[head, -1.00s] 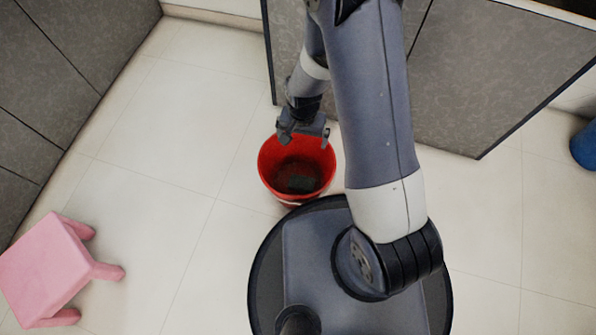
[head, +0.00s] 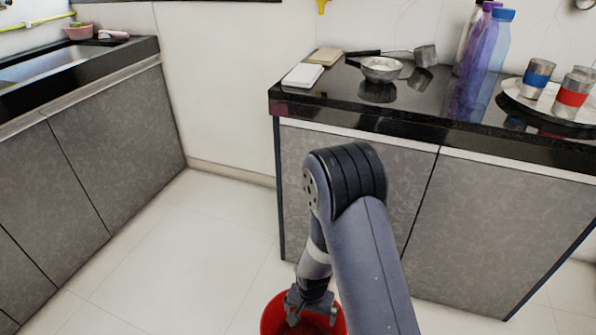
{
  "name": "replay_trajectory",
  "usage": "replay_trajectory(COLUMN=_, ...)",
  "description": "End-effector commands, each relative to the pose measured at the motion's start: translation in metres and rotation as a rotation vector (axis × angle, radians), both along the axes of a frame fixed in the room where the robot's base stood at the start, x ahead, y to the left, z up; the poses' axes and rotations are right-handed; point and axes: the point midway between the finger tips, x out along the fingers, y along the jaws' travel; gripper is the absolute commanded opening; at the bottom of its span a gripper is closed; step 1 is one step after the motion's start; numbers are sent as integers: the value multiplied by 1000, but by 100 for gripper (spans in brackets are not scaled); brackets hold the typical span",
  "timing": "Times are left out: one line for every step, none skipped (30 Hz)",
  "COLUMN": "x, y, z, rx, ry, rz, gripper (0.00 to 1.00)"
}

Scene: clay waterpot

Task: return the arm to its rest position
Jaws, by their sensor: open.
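My arm reaches forward and bends down at the elbow in front of the counter's cabinet doors. My gripper (head: 313,308) points down at a red bucket (head: 272,318) at the bottom edge of the view. The jaws are open, over or just inside the bucket's mouth; I cannot tell the exact height. The lower part of the bucket is cut off by the frame. No object shows between the jaws.
A black counter (head: 420,128) stands ahead, carrying a metal bowl (head: 381,68), tall bottles (head: 490,45) and a tray (head: 520,98) with cups. A sink counter (head: 140,52) stands at left. The pale tiled floor (head: 180,250) between them is clear.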

Motion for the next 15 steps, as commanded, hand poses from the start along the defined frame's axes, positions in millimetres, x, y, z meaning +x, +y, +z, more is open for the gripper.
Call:
replay_trajectory(x=-1, y=0, z=-16, rx=-1, ry=3, rz=0, gripper=100)
replay_trajectory(x=-1, y=0, z=-22, rx=-1, ry=3, rz=0, gripper=100)
replay_trajectory(x=-1, y=0, z=-30, rx=-1, ry=2, rz=0, gripper=100)
replay_trajectory(x=1, y=0, z=-12, rx=0, ry=-2, rz=0, gripper=100)
replay_trajectory(x=1, y=0, z=-4, rx=1, ry=-2, rz=0, gripper=100)
replay_trajectory(x=1, y=0, z=2, rx=0, ry=-2, rz=0, gripper=100)
replay_trajectory(x=0, y=0, z=6, rx=1, ry=-1, rz=0, gripper=100)
replay_trajectory(x=0, y=0, z=9, rx=0, ry=-1, rz=0, gripper=100)
replay_trajectory(x=0, y=0, z=14, rx=0, ry=0, rz=0, gripper=100)
replay_trajectory(x=0, y=0, z=18, rx=0, ry=-1, rz=0, gripper=100)
replay_trajectory(x=0, y=0, z=21, rx=1, ry=-1, rz=0, gripper=100)
replay_trajectory(x=0, y=0, z=24, rx=1, ry=-1, rz=0, gripper=100)
replay_trajectory(x=0, y=0, z=27, rx=1, ry=-1, rz=0, gripper=100)
replay_trajectory(x=0, y=0, z=29, rx=1, ry=-1, rz=0, gripper=100)
replay_trajectory(x=0, y=0, z=31, rx=1, ry=-1, rz=0, gripper=100)
